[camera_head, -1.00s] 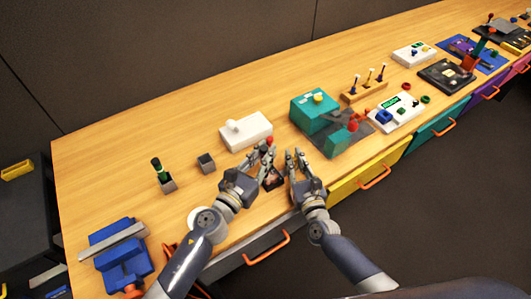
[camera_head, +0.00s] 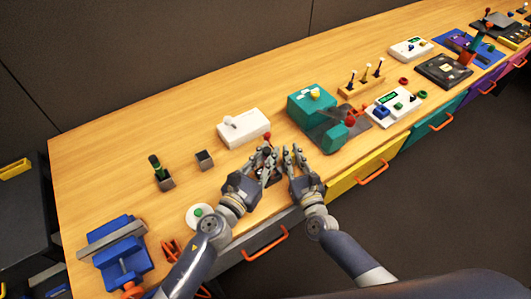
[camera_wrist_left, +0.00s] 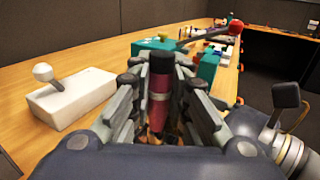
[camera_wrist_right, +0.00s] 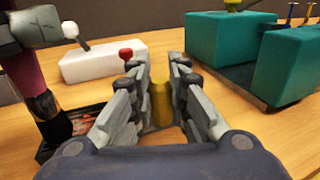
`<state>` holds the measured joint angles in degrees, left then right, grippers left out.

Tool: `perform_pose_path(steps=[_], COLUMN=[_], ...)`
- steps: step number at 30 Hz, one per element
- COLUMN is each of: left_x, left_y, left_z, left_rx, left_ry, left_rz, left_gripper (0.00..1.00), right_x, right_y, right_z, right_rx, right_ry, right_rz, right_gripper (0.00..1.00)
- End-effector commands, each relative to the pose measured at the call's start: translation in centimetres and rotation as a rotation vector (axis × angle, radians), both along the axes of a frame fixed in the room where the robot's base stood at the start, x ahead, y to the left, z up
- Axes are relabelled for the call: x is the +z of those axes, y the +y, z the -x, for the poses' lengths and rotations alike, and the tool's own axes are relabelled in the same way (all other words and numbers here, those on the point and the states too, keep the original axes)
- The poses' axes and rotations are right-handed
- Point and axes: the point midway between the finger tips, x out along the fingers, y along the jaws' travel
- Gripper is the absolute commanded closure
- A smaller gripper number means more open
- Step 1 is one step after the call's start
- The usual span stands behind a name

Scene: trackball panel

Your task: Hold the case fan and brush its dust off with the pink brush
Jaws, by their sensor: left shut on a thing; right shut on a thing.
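My right gripper (camera_head: 293,151) is beside the fan, shut on a yellow piece (camera_wrist_right: 160,103); whether this belongs to the fan is unclear.
A white box with a lever (camera_head: 243,127) and a red knob (camera_wrist_right: 126,54) stand behind the grippers. A teal machine (camera_head: 310,103) is to the right. A small dark cup (camera_head: 205,160), a green-handled tool in a holder (camera_head: 157,168) and a blue vise (camera_head: 118,255) are left.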

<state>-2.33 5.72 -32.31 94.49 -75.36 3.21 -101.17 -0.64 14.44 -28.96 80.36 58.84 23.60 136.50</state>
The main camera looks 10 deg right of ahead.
Motion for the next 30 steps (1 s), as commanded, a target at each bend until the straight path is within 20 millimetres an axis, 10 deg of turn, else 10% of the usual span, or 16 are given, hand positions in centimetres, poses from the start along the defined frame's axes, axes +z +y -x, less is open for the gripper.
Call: perform_pose_path(steps=[30], left_x=[0.1], left_y=[-1.5], left_z=[-0.7], left_rx=[0.000], left_ry=[0.003], left_rz=[0.003], left_gripper=[1.00], right_x=[0.0], right_y=[0.0], right_z=[0.0], right_rx=[0.000], right_ry=[0.000], right_rz=[0.000], right_gripper=[1.00])
